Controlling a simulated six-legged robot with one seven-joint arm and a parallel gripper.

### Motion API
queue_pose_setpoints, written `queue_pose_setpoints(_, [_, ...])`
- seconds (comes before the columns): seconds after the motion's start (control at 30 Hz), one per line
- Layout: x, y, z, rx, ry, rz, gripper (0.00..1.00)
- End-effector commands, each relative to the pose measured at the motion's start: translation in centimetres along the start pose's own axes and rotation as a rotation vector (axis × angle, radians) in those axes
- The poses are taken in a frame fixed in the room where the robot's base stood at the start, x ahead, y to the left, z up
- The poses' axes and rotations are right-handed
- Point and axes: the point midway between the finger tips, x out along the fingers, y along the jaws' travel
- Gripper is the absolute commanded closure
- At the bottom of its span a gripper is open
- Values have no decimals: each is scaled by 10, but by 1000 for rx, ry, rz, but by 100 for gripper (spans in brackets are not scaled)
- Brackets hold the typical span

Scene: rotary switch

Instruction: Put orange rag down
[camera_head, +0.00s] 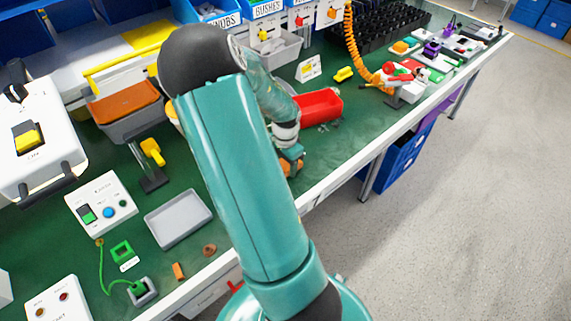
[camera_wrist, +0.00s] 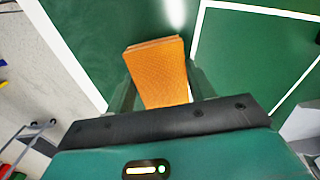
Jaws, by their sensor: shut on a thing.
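The orange rag (camera_wrist: 160,72) is a folded, textured orange piece between the two fingers of my gripper (camera_wrist: 160,92) in the wrist view. My gripper is shut on it. In the head view my gripper (camera_head: 291,165) is low over the green bench top near its front edge, right of my teal arm. A bit of the orange rag (camera_head: 287,167) shows there, partly hidden by the gripper. Whether the rag touches the bench I cannot tell.
A grey tray (camera_head: 178,219) lies to the left, beyond my arm. The green bench top (camera_wrist: 235,60) has white lines near the rag. The bench's white front edge (camera_head: 335,181) is close by, with floor beyond.

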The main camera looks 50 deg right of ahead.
Motion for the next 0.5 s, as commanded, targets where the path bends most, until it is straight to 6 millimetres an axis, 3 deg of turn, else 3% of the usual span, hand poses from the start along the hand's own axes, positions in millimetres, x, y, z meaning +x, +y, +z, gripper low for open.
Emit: queue_pose_setpoints(0.5, [11,0,0,2,0,0,73])
